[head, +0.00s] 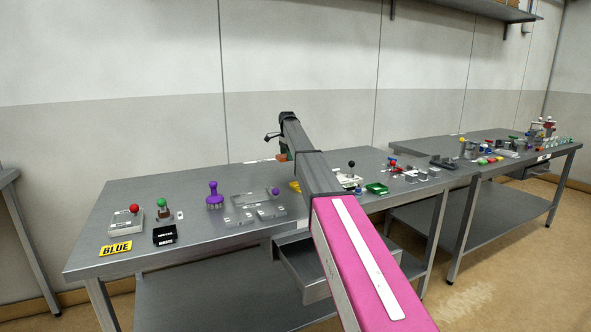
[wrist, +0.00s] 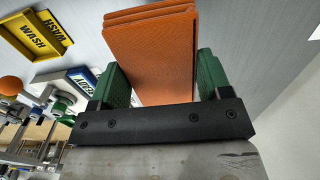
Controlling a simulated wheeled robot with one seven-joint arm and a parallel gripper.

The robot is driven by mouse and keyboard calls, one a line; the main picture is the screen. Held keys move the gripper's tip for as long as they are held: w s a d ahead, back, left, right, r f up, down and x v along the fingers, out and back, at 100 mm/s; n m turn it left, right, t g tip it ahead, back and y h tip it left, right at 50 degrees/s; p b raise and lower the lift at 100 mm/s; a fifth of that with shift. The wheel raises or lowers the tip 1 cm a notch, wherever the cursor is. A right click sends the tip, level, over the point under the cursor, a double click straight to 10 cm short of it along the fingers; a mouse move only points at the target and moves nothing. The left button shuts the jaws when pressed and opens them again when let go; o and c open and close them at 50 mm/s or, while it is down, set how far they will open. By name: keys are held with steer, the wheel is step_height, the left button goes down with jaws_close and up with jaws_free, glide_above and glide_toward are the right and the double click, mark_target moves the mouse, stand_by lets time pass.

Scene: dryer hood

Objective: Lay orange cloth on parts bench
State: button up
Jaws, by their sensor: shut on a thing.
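The orange cloth (wrist: 152,50) is a folded, layered pad in the wrist view. My gripper (wrist: 160,62) has its green fingers on either side of the cloth and is shut on it. In the head view, my gripper (head: 284,152) is small at the far end of my arm, over the back of the near metal bench (head: 190,235). A bit of orange shows there, mostly hidden by my arm. I cannot tell whether the cloth touches the bench top.
A second cluttered bench (head: 440,150) stands right. The wrist view shows a yellow WASH tray (wrist: 36,34).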

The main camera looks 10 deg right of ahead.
steer(key=d+f, duration=0.2)
steer(key=d, duration=0.1)
steer(key=w+d+f, duration=0.1)
steer(key=shift+d, duration=0.4)
steer(key=shift+f, duration=1.95)
steer(key=shift+s+f, duration=0.1)
steer(key=o, duration=0.9)
step_height(320, 180, up, 12)
steer(key=shift+r, duration=0.1)
